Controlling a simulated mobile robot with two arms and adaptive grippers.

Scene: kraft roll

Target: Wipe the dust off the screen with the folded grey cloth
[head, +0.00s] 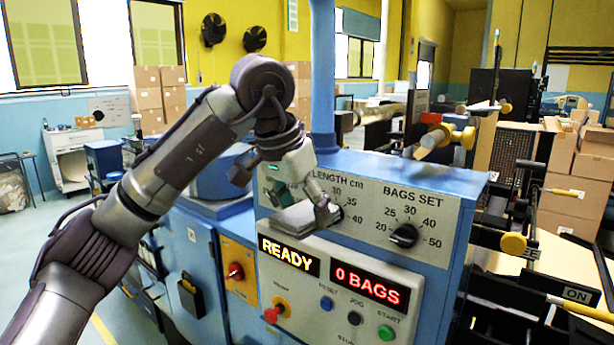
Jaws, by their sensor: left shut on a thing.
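The folded grey cloth (296,217) is held in my left gripper (304,203), which is shut on it. Cloth and gripper are in front of the blue machine's control panel, just above the dark READY screen (288,255) as seen here. I cannot tell whether the cloth touches the panel. The READY screen shows yellow letters, and a second screen (367,287) to its right shows 0 BAGS in red. Dust cannot be made out on either screen. My gripper hides part of the LENGTH dial. My right gripper is not in view.
The panel carries a BAGS SET knob (403,236), a blue button (326,302), a green button (386,332) and a red stop knob (273,313). A red switch (235,271) sits on an orange plate to the left. Machine rollers and cardboard boxes stand at the right.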

